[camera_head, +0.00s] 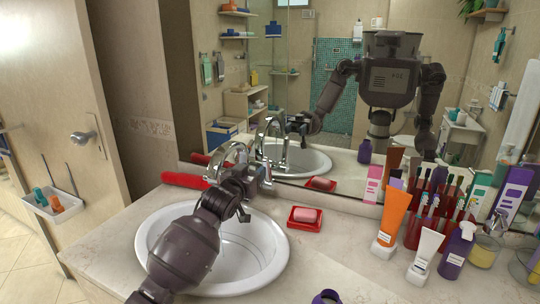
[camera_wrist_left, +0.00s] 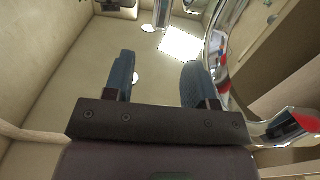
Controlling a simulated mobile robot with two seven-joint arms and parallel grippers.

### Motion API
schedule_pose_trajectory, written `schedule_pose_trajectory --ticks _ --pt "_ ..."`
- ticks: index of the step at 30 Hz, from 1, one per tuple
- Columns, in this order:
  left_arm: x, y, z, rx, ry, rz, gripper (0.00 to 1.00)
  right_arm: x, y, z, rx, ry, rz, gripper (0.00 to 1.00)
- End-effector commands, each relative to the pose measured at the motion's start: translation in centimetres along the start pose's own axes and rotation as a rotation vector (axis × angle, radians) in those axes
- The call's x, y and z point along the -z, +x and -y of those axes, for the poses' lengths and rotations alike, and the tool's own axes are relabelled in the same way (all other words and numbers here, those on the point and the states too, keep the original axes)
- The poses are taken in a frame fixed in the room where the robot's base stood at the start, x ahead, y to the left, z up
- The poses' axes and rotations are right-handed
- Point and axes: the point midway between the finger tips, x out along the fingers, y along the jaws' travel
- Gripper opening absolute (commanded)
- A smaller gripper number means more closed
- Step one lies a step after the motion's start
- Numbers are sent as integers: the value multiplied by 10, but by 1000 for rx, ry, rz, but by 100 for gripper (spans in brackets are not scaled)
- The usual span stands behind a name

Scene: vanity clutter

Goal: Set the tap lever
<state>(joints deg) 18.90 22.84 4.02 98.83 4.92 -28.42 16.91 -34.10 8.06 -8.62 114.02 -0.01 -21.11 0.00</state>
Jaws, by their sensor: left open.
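The chrome tap (camera_head: 232,152) rises as a curved spout behind the white sink (camera_head: 272,262). My left arm reaches over the sink from the front. My left gripper (camera_head: 262,182) is at the tap's base, to the right of the spout, and hides much of it. The lever cannot be made out clearly behind the gripper. In the left wrist view the two blue-grey fingers (camera_wrist_left: 160,78) are apart, with nothing seen between them. Curved chrome (camera_wrist_left: 213,45) passes close by the right finger; I cannot tell whether they touch. My right gripper is not in view.
A red soap dish (camera_head: 304,225) with pink soap stands right of the sink. Tubes, a red brush holder (camera_head: 415,230) and a purple pump bottle (camera_head: 457,250) crowd the right. Bare counter (camera_head: 345,265) lies between.

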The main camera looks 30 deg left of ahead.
Motion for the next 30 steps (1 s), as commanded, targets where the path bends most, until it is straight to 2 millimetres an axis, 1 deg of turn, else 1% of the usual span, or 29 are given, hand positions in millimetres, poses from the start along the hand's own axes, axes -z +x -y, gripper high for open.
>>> schedule_pose_trajectory --ticks 8,12,18,24,30 --pt "1 38 0 0 1 0 51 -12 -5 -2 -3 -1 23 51" --pt "0 58 0 0 1 0 51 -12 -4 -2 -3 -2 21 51" --pt "0 83 0 0 1 1 51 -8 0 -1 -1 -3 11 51" --pt "0 98 0 0 1 0 51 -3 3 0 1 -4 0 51" --pt "0 103 0 0 1 1 51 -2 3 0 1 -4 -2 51"
